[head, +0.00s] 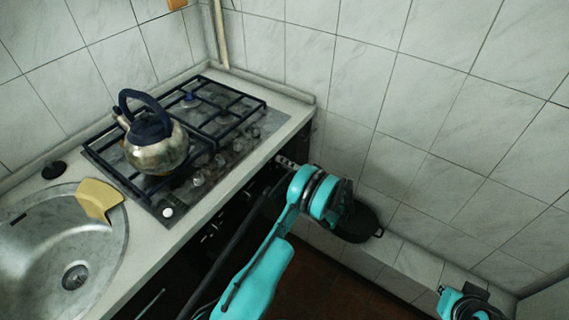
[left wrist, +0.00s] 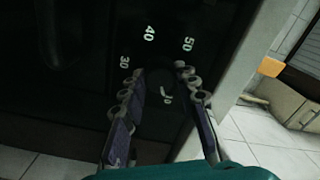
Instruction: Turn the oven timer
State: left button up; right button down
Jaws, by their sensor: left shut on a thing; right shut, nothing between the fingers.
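The oven timer is a dark knob (left wrist: 160,75) on the black oven front, with the white numbers 30, 40 and 50 around it in the left wrist view. My left gripper (left wrist: 158,82) has one finger on each side of the knob and is shut on it. In the head view my left gripper (head: 284,161) reaches the oven front just below the counter edge, and the timer is hidden there. Part of my right arm shows at the lower right of the head view; its fingers do not show.
A metal kettle (head: 157,146) stands on the gas hob (head: 262,121) above the oven. A sink (head: 40,245) with a yellow cloth-like piece (head: 98,199) on its rim is at left. A dark pan-like object (head: 362,226) is low by the tiled wall.

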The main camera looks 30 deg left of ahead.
pick_arm(q)
jog(key=o, duration=1.2)
jog(key=shift+c, duration=0.2)
jog(key=shift+d, duration=0.1)
jog(key=d, duration=1.1)
jog(key=shift+s+d, duration=0.4)
jog(key=shift+s, duration=0.05)
